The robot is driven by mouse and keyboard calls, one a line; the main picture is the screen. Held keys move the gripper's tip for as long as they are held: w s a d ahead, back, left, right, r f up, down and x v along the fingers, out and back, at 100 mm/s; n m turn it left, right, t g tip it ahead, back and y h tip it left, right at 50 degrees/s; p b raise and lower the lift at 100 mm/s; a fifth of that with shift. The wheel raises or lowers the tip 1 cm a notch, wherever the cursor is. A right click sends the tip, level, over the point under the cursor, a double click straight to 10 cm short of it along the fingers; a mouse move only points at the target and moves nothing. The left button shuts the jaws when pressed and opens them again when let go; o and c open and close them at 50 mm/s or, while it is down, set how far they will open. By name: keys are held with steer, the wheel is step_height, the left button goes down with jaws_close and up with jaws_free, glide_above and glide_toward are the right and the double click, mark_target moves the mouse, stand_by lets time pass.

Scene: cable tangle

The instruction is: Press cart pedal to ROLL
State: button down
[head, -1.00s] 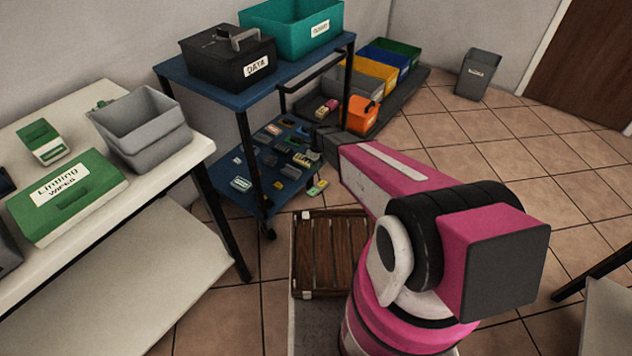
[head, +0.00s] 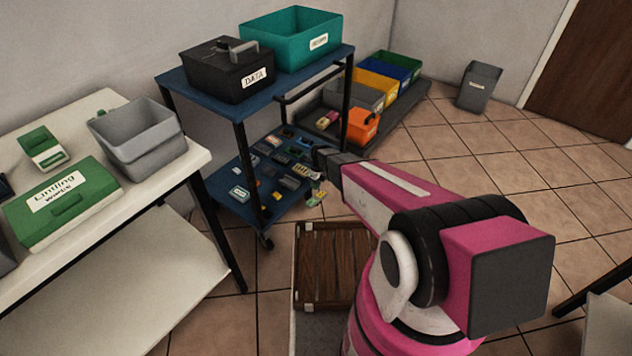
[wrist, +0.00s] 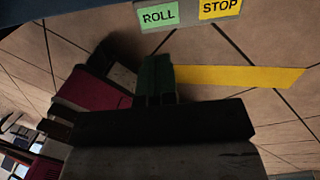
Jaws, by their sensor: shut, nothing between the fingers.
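The blue cart (head: 263,107) stands at the left centre in the head view, with a top shelf and a lower shelf. In the wrist view, a grey plate at the top edge carries a green ROLL label (wrist: 158,15) and a yellow STOP label (wrist: 219,8). My gripper (wrist: 156,62) is shut and empty, its dark fingers pointing up the picture below the ROLL label, apart from it in the picture. In the head view my gripper (head: 319,166) is low beside the cart's right side.
A black DATA box (head: 225,75) and a teal bin (head: 290,45) sit on the cart; several small parts lie on its lower shelf. A wooden crate (head: 333,265) is in front. A yellow strip (wrist: 240,76) lies on the floor.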

mark_target(312, 202)
steer(key=f, duration=0.3)
steer(key=s+f, duration=0.1)
steer(key=f, duration=0.1)
steer(key=a+f, duration=0.1)
steer(key=f, duration=0.2)
steer(key=shift+s+f, duration=0.2)
steer(key=shift+f, duration=0.15)
